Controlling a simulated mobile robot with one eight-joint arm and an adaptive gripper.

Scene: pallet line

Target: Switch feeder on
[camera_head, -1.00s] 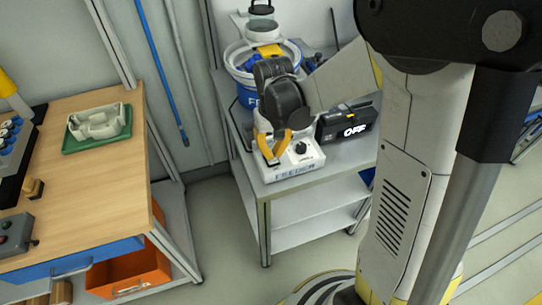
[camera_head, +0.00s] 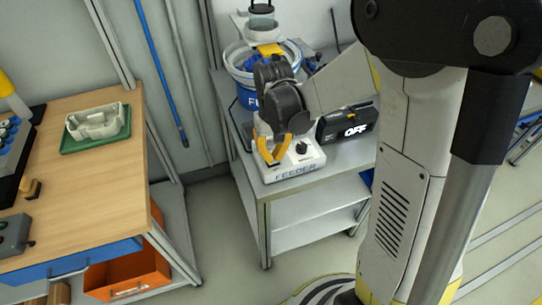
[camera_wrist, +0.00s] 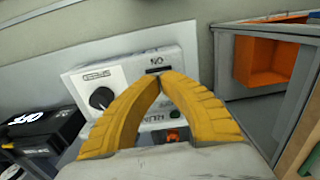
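The feeder (camera_head: 297,173) is a white box with a dark knob on top, labelled FEEDER on its front, standing on a grey cart. In the wrist view its panel (camera_wrist: 128,66) shows the dark knob (camera_wrist: 101,98) left of my fingers. A dark slot by an upside-down ON label lies just beyond the tips. A red switch part (camera_wrist: 173,135) shows between the fingers. My gripper (camera_head: 271,162) is over the panel with its yellow fingers; in the wrist view (camera_wrist: 160,80) their tips meet and hold nothing visible. Contact with the panel cannot be told.
A black box with a lit OFF display (camera_head: 347,126) stands right of the feeder. A blue bucket (camera_head: 250,98) stands behind. A wooden workbench (camera_head: 110,190) with a green tray (camera_head: 122,140) and orange bin (camera_head: 128,277) is at left. Floor between bench and cart is clear.

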